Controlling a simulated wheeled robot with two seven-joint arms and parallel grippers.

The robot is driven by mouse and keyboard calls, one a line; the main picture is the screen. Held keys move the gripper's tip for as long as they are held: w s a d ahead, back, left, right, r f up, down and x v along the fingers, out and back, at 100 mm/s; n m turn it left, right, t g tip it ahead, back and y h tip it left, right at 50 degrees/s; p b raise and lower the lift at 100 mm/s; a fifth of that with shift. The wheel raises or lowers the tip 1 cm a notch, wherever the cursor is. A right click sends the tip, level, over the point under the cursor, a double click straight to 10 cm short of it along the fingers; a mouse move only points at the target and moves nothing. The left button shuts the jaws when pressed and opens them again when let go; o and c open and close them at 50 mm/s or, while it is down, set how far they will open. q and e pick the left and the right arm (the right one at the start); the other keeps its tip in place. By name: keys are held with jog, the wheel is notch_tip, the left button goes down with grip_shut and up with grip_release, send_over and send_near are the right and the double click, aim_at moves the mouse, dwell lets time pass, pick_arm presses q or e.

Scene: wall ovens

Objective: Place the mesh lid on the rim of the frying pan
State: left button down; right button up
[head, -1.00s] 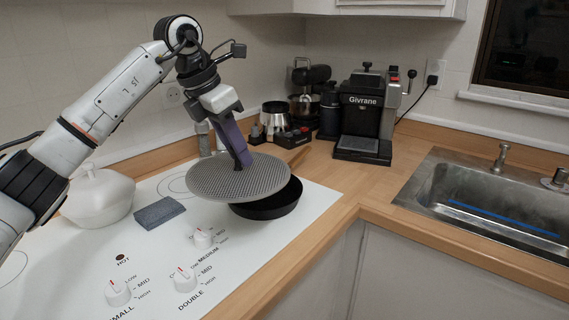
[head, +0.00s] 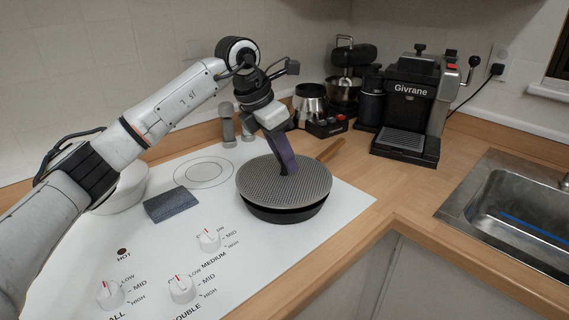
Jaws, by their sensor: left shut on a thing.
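The round grey mesh lid (head: 262,186) is over the black frying pan (head: 285,214) on the white cooktop. It covers most of the pan's opening, and a dark gap shows between the lid and the pan's near rim. I cannot tell whether the far edge touches the rim. The pan's wooden handle (head: 331,149) points to the back right. My left gripper (head: 287,171) is shut on the lid's knob at its middle; the fingers hide the knob. My right gripper is not in view.
A grey-blue cloth or sponge (head: 171,204) and a white lidded pot (head: 123,190), partly behind my arm, are at the left. Control knobs (head: 181,289) are in front. Two shakers (head: 227,124) stand behind. A coffee machine (head: 411,107) and sink (head: 508,213) are at the right.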

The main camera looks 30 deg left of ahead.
pick_arm(q)
jog(key=shift+f, duration=0.95)
jog(key=c, duration=1.5)
grip_release()
jog(key=shift+o, duration=0.2)
jog(key=shift+r, duration=0.1)
jog(key=v, duration=1.2)
jog(key=shift+w, duration=0.1)
